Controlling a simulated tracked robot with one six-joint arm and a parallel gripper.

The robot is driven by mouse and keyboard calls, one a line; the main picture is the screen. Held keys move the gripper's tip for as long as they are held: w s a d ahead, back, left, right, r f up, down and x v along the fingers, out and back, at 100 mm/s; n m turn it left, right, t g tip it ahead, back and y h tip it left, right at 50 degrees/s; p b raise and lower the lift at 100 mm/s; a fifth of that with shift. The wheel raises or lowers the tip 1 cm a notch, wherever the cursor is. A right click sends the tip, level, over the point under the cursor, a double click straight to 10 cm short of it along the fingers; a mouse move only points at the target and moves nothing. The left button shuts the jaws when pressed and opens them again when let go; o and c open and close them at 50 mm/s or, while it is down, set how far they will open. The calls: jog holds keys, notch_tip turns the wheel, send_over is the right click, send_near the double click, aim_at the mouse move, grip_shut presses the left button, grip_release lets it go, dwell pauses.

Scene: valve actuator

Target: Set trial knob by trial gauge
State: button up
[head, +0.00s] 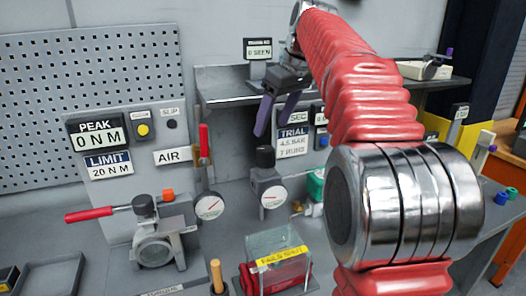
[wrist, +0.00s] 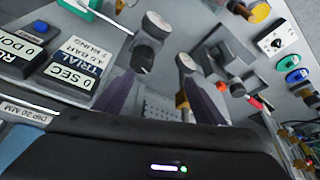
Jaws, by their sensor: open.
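The trial knob (head: 265,157) is a black upright cylinder on a grey regulator body. The trial gauge (head: 270,197) is a round white dial on its front, with a needle too small to read. The trial sign (head: 293,140) reads 4.5 BAR and 7 RUNS. My gripper (head: 273,122) has purple fingers, spread open and empty, above and apart from the knob. In the wrist view, turned upside down, the knob (wrist: 145,58) shows beyond the left fingertip, with the trial gauge (wrist: 157,23) above it.
An AIR gauge (head: 209,206) with a red lever (head: 204,140) stands left of the knob. A valve with a red handle (head: 88,214) is farther left. A shelf (head: 225,92) runs behind my gripper. A clear yellow-labelled box (head: 278,256) stands in front. My red-sleeved arm hides the right side.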

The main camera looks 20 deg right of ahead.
aim_at(267, 149)
jog(key=shift+n, duration=0.7)
jog(key=w+d, duration=0.1)
jog(key=d, duration=0.1)
jog(key=w+d, duration=0.2)
jog(key=shift+w, duration=0.25)
jog(key=shift+f, duration=0.1)
jog(key=x, duration=1.3)
jog(key=shift+a+f, duration=0.25)
jog(key=shift+f, duration=0.05)
jog(key=shift+c, duration=0.4)
jog(key=c, duration=0.9)
jog(key=shift+d, duration=0.15)
jog(key=shift+c, duration=0.4)
jog(key=shift+m, duration=0.3)
